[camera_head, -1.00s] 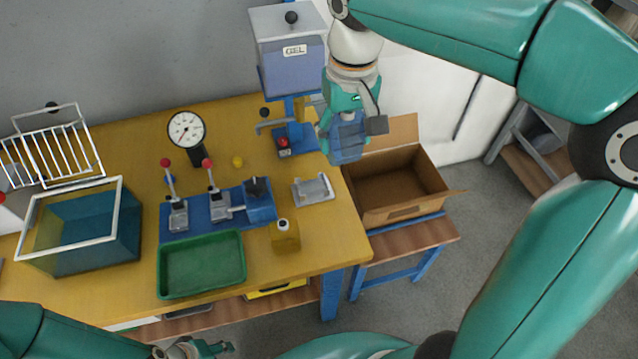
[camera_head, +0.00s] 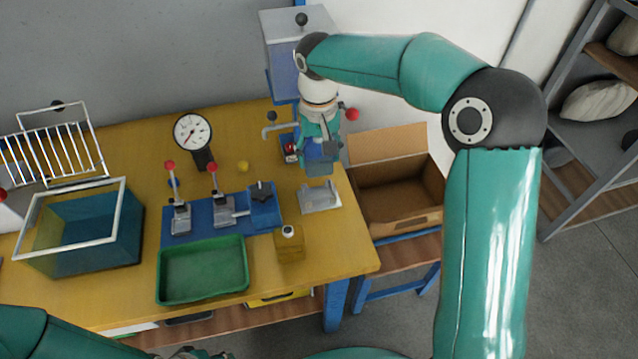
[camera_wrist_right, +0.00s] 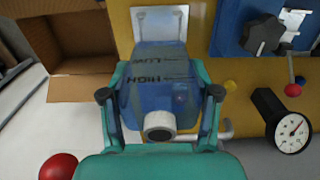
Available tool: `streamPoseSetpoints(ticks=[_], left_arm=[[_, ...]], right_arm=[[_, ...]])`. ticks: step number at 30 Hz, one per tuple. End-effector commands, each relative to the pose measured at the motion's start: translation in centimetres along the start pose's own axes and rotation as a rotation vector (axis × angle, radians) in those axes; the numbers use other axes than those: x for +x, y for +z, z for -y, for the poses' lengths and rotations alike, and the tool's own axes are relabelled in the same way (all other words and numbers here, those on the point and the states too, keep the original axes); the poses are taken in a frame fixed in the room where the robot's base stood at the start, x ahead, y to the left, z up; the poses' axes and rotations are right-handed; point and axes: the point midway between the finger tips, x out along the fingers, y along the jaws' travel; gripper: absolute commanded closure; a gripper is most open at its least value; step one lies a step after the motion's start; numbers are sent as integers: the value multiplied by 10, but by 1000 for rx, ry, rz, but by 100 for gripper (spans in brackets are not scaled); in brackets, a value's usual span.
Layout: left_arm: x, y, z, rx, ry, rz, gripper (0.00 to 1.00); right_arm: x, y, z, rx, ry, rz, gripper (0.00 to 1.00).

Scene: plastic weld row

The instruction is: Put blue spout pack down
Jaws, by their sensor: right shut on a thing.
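The blue spout pack (camera_wrist_right: 158,88) is between the fingers of my right gripper (camera_wrist_right: 160,97) in the right wrist view. Its pale round spout faces the camera, and the marks HIGH and LOW show on it. In the head view my right gripper (camera_head: 320,146) holds the pack (camera_head: 318,163) over the table's right part, just behind and above a small grey metal stand (camera_head: 320,197). Whether the pack touches the stand cannot be told. My left gripper (camera_head: 190,354) is only partly in view at the bottom edge, its fingers unclear.
An open cardboard box (camera_head: 398,195) stands right of the yellow table (camera_head: 120,300). A blue clamp fixture (camera_head: 222,212), a green tray (camera_head: 203,268), a yellow bottle (camera_head: 289,244) and a dial gauge (camera_head: 194,134) stand left of the stand. The gel dispenser (camera_head: 290,45) is behind.

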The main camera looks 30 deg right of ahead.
Motion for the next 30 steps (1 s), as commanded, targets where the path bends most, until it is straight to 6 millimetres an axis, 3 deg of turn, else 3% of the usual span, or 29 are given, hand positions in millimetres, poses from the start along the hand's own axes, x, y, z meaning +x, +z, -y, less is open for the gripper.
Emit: streamPoseSetpoints(ticks=[1, 6, 13, 19, 30], left_arm=[[0, 0, 0, 0, 0, 0, 60], [-1, 0, 0, 0, 0, 0, 60], [-1, 0, 0, 0, 0, 0, 60], [-3, 0, -1, 0, 0, 0, 60], [-2, 0, -1, 0, 0, 0, 60]], right_arm=[[14, 1, -1, 0, 2, 6, 73], [45, 1, 0, 1, 0, 3, 73], [61, 0, 0, 0, 1, 2, 73], [89, 1, 0, 2, 0, 4, 73], [98, 0, 0, 1, 0, -1, 73]])
